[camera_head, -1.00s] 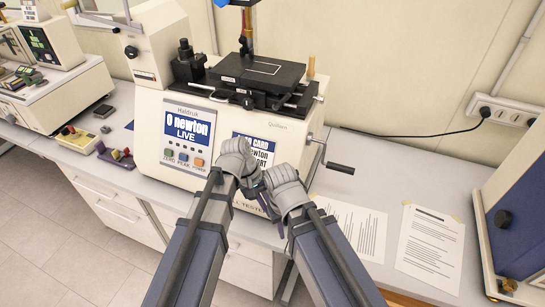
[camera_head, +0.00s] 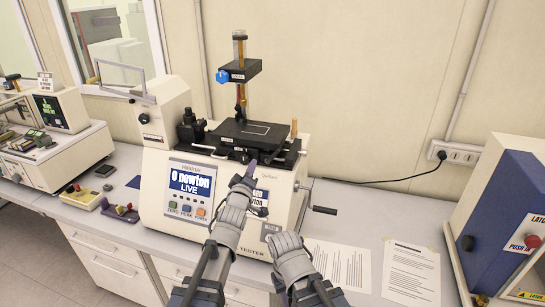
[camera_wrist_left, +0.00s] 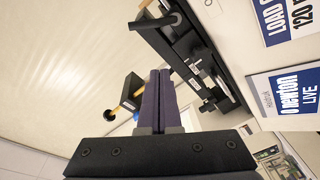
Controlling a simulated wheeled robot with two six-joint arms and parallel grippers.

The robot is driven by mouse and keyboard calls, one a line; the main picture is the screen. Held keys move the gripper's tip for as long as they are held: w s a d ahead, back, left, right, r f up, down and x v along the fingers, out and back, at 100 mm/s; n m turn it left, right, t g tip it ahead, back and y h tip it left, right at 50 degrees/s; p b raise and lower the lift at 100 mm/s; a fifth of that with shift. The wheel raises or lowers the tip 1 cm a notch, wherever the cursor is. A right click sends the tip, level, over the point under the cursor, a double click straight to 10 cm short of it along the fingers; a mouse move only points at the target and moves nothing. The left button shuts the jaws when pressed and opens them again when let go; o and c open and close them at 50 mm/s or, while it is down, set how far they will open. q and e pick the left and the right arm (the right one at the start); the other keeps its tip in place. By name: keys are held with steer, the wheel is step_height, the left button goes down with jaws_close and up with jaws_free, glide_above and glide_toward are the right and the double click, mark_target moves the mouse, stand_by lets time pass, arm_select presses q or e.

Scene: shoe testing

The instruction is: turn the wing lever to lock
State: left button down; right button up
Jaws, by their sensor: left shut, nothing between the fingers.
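A blue knob (camera_head: 223,76) sits on the left side of a black block (camera_head: 241,70) on the tester's upright post. It may be the wing lever; I cannot make out its wings or its angle. In the left wrist view the block (camera_wrist_left: 131,91) shows left of my fingers, with a bit of blue knob (camera_wrist_left: 136,116) partly hidden. My left gripper (camera_head: 248,172) is shut and empty, its purple fingers pointing up in front of the black platform (camera_head: 235,135), below and apart from the knob. It also shows in the left wrist view (camera_wrist_left: 157,76). My right gripper (camera_head: 289,246) is low, its fingers not clearly visible.
The cream tester (camera_head: 155,190) has a side crank (camera_head: 322,210) and a screen (camera_head: 191,181) reading 0 newton LIVE. Papers (camera_head: 411,270) lie right of it. A blue-doored cabinet (camera_head: 497,225) stands far right. Space above the platform around the post is open.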

mark_target(273, 156)
arm_select(q)
steer(key=w+d+r, duration=0.2)
steer(key=w+d, duration=0.1)
steer(key=w, duration=0.6)
steer(key=shift+s+d+f+t+h+b, duration=0.2)
steer(key=shift+s+d+f+b, duration=0.15)
steer(key=shift+d+f, duration=0.2)
steer(key=shift+s+d+f+t+h+b, duration=0.1)
steer(key=shift+s+d+f+h+b, duration=0.1)
steer(key=shift+s+d+f+b, duration=0.35)
steer(key=shift+w+d+r, duration=0.1)
steer(key=shift+w, duration=0.1)
